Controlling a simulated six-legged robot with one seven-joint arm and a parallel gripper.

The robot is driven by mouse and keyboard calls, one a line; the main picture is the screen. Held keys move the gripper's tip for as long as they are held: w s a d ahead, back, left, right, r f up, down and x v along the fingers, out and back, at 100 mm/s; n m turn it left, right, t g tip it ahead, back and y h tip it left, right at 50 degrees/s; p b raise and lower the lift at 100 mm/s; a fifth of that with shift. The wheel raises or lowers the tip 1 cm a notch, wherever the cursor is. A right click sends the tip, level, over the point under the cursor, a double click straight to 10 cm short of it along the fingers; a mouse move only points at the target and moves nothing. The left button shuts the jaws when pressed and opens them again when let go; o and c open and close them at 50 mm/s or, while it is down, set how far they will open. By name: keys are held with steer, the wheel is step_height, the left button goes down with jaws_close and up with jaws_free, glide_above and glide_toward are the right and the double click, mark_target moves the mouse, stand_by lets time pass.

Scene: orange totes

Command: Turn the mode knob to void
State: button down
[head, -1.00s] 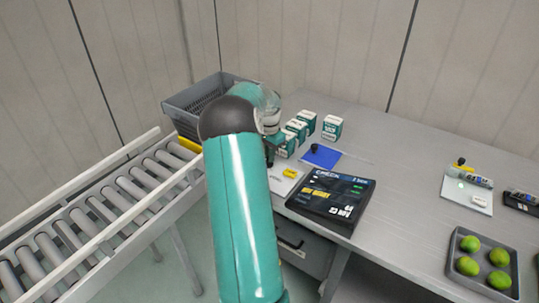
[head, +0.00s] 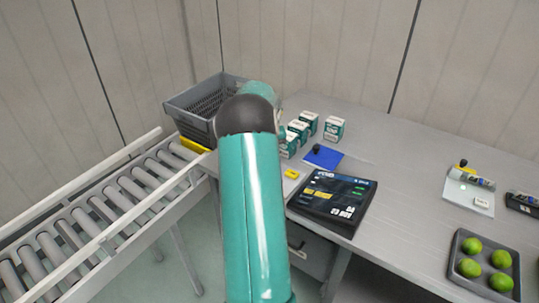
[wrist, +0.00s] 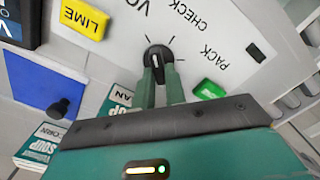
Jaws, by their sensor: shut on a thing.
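The mode knob (wrist: 157,56) is small and dark, on a pale panel (wrist: 225,30) in the wrist view. The labels CHECK, PACK and one starting "VO", cut off at the top edge, stand around it, upside down. Short tick marks fan out between the knob and the labels. The knob's upper end leans towards the "VO" side, but I cannot tell exactly which tick it meets. My gripper (wrist: 160,86) is shut on the knob, one finger on each side. In the head view my arm hides gripper and knob.
A black screen (head: 332,199), a blue pad (head: 324,157) and teal-white boxes (head: 334,128) are near the panel. A green button (wrist: 209,90) and a yellow LIME block (wrist: 86,18) flank the knob. A grey crate (head: 190,107) and roller conveyor (head: 120,215) lie left.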

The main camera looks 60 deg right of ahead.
steer(key=shift+n, duration=1.3)
steer(key=shift+a, duration=0.1)
steer(key=c, duration=1.4)
jaws_free()
steer(key=shift+c, duration=0.2)
steer(key=shift+r, duration=0.1)
step_height(320, 180, up, 14)
steer(key=shift+w, duration=0.1)
